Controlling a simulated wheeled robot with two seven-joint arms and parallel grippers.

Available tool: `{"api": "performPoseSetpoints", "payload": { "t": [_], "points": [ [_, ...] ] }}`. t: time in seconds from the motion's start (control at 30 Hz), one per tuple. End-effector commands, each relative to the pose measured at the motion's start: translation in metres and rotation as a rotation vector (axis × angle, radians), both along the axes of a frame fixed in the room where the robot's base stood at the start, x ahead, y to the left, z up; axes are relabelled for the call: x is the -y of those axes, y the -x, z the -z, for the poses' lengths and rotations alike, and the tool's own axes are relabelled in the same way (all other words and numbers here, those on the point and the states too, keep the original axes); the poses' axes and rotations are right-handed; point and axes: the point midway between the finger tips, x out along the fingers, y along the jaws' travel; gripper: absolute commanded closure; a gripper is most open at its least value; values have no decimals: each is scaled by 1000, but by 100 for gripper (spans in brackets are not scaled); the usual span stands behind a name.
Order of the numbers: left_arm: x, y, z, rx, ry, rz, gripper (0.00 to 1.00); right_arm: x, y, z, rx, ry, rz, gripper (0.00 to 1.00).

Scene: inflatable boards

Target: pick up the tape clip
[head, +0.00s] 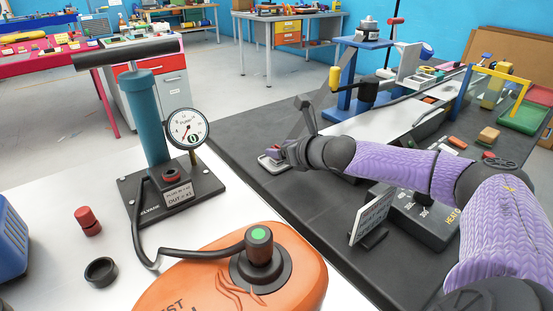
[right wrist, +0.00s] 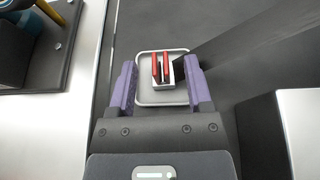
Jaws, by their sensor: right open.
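What looks like the tape clip is a small light-grey piece with two red upright strips (right wrist: 161,68). It sits on a pale rounded tray (right wrist: 146,97) on the dark bench mat. My right gripper (right wrist: 160,85) is open, with a purple finger on each side of the clip; there is a gap on both sides and I see no contact. In the head view my right gripper (head: 280,151) is low over the tray (head: 268,166), and the fingers largely hide the clip. My left gripper is not in view.
A teal hand pump (head: 148,120) with a gauge (head: 187,128) stands left of the mat. An orange inflatable board (head: 220,285) lies in front. A small white sign (head: 370,214) and a dark heat box (head: 425,215) stand right, under my right arm.

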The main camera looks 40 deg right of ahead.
Motion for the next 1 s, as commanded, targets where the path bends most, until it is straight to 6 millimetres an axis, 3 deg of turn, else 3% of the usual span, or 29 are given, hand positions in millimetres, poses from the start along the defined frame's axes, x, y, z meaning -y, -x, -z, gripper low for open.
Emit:
{"api": "performPoseSetpoints", "payload": {
  "t": [0.1, 0.4, 0.83, 1.0],
  "points": [
    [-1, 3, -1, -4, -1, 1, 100, 0, 0, 0, 0, 0, 0, 37],
    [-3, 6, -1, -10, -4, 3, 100, 0, 0, 0, 0, 1, 0, 100],
    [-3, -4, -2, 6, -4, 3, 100, 0, 0, -3, 1, 1, 0, 100],
    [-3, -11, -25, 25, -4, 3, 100, 0, 0, -39, 9, 2, 1, 100]
  ]
}}
